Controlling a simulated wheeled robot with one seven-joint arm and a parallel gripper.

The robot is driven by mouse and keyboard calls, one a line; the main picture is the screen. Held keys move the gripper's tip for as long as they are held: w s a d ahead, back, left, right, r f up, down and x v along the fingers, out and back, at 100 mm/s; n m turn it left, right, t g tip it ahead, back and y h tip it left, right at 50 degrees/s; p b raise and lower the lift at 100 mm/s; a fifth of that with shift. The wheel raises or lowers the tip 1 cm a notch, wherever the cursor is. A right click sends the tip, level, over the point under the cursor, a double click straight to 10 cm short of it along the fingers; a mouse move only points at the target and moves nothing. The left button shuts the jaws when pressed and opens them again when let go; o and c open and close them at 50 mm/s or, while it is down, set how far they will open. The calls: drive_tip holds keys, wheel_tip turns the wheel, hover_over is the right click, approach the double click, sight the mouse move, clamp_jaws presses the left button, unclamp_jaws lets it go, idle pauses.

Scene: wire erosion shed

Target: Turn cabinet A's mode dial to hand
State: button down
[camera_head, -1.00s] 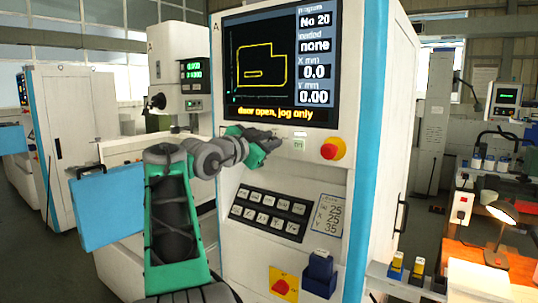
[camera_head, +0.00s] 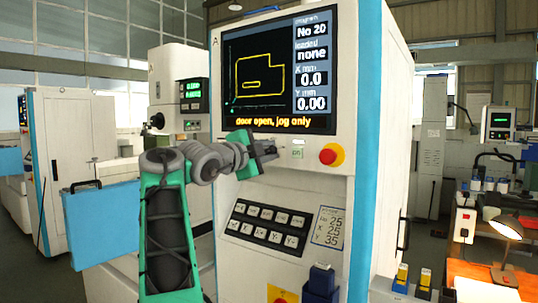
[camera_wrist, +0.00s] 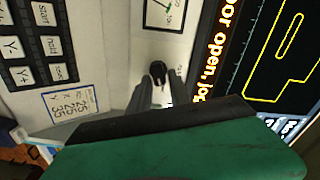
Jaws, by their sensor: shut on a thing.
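Cabinet A (camera_head: 305,190) is the pale machine cabinet with a blue edge and a large screen. My gripper (camera_head: 275,149) is at its front panel, below the screen and left of the red stop button. In the wrist view its two dark fingers (camera_wrist: 157,88) point at the panel and are shut on a small black knob, the mode dial (camera_wrist: 158,70). The fingers hide part of the dial, and I cannot read its setting. In the head view my gripper covers the dial. The screen (camera_head: 270,75) reads "door open, jog only".
A red stop button (camera_head: 331,155) on a yellow base and a small green-marked label (camera_head: 297,153) are right of my gripper. A jog keypad (camera_head: 267,226) is below. A blue door panel (camera_head: 105,222) is at left. A bench with a lamp (camera_head: 507,228) stands at right.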

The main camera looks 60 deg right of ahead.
idle(0.4)
drive_tip(key=c, duration=1.4)
unclamp_jaws()
drive_tip(key=a, duration=0.2)
drive_tip(key=a+b, duration=0.1)
drive_tip(key=a, duration=0.2)
drive_tip(key=w+a, duration=0.1)
drive_tip(key=a, duration=0.1)
drive_tip(key=shift+a, duration=0.35)
